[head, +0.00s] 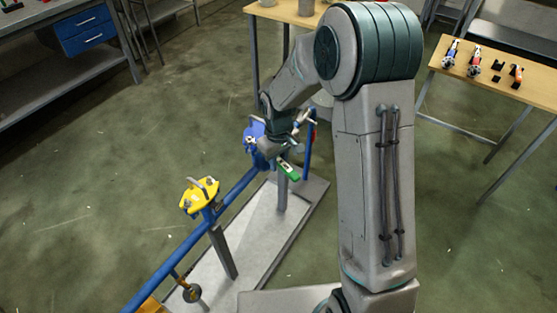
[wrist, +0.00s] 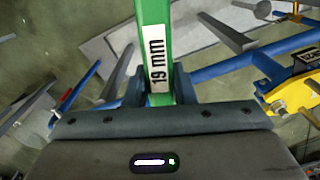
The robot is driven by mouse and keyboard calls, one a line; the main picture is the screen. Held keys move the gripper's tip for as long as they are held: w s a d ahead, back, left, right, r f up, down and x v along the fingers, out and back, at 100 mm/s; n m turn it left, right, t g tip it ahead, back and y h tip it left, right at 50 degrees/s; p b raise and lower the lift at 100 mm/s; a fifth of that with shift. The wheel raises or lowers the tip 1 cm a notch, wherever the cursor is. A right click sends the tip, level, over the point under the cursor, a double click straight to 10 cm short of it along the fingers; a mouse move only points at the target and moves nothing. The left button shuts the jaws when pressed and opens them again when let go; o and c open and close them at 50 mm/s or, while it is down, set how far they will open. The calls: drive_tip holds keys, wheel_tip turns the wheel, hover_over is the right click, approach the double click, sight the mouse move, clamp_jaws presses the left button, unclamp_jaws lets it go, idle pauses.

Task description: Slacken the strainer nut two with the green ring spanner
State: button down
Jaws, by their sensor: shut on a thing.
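My gripper (wrist: 157,88) is shut on the green ring spanner (wrist: 156,40), whose label reads 19 mm. The spanner runs up out of the top of the wrist view, so its ring end is not seen there. In the head view the green spanner (head: 289,171) shows just below my gripper (head: 280,150), beside the blue-purple fitting (head: 254,133) at the far end of the blue pipe. A yellow strainer cover (head: 199,194) sits nearer on the pipe; part of it shows at the right of the wrist view (wrist: 292,92). I cannot pick out strainer nut two.
The blue pipe (head: 165,277) stands on posts over a pale base plate (head: 250,238). A wooden table (head: 510,82) at right holds several tools. A bench with blue drawers (head: 86,40) stands at upper left. The floor between is clear.

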drive_tip(key=shift+w+d+n+p, duration=0.4)
drive_tip(key=shift+w+d+n, duration=0.5)
drive_tip(key=shift+d+n, duration=0.2)
drive_tip(key=shift+w+d+f+n+p, duration=0.1)
drive_tip(key=shift+w+d+n+p, duration=0.4)
drive_tip(key=shift+w+d+n, duration=0.45)
drive_tip(key=shift+a, duration=0.1)
